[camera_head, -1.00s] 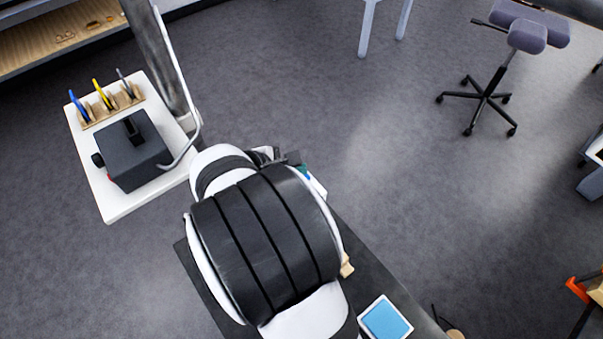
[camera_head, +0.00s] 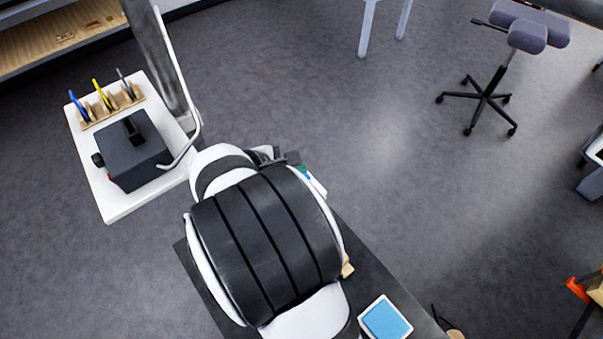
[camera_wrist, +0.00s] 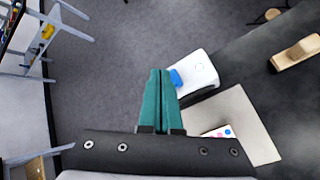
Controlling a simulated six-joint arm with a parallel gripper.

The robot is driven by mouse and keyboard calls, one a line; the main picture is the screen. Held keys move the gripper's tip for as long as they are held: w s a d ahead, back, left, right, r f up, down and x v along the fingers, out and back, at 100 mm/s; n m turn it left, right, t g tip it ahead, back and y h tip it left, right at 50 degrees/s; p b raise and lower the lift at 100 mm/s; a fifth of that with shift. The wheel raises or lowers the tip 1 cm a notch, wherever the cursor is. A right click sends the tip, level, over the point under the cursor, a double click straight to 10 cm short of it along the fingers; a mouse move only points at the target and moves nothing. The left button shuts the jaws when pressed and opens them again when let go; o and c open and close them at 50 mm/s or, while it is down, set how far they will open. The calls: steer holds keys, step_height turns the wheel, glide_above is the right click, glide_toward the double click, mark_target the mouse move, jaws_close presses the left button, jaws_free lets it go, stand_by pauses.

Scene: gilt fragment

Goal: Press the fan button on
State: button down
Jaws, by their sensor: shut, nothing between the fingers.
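In the wrist view, my gripper (camera_wrist: 158,75) has its two teal fingers together, with nothing between them. A white box (camera_wrist: 200,70) with a blue button-like part (camera_wrist: 176,78) on its left side and a faint round mark on top is just right of the fingertips. The blue part looks close to the fingers; I cannot tell whether they touch. No fan can be clearly made out, and neither view shows which part is the fan button. In the head view, my arm covers most of the area around my gripper.
A beige sheet (camera_wrist: 244,118) and a small panel with coloured dots (camera_wrist: 218,131) lie right of my gripper. A wooden block (camera_wrist: 296,52) is farther right. In the head view, a blue-topped white box (camera_head: 386,319) is on the dark bench; a white table (camera_head: 120,205) stands left.

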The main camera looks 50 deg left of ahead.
step_height(320, 180, up, 6)
steer(key=c, duration=1.3)
jaws_free()
steer(key=shift+d+r+m, duration=0.15)
steer(key=shift+m, duration=0.35)
steer(key=shift+c, duration=0.2)
steer(key=o, duration=0.5)
steer(key=s+m+g, duration=0.1)
steer(key=m, duration=0.1)
steer(key=s+d+r+m+g+h, duration=0.1)
steer(key=m+g, duration=0.1)
steer(key=s+r+m+g, duration=0.1)
steer(key=m, duration=0.1)
steer(key=shift+s+d+r+g+h, duration=0.2)
steer(key=shift+s+d+g+h, duration=0.1)
steer(key=shift+s+d+h, duration=0.1)
steer(key=shift+c, duration=0.2)
steer(key=o, duration=0.5)
steer(key=s+a+r+m+g, duration=0.1)
steer(key=s+r+m+g, duration=0.2)
steer(key=s+g, duration=0.1)
steer(key=shift+s+y, duration=0.3)
steer(key=shift+s, duration=0.5)
steer(key=o, duration=0.4)
steer(key=f, duration=0.2)
steer(key=shift+s+a+f+g, duration=0.1)
steer(key=shift+s+f+g, duration=0.2)
steer(key=shift+s, duration=0.05)
step_height(320, 180, down, 7)
steer(key=shift+r, duration=0.1)
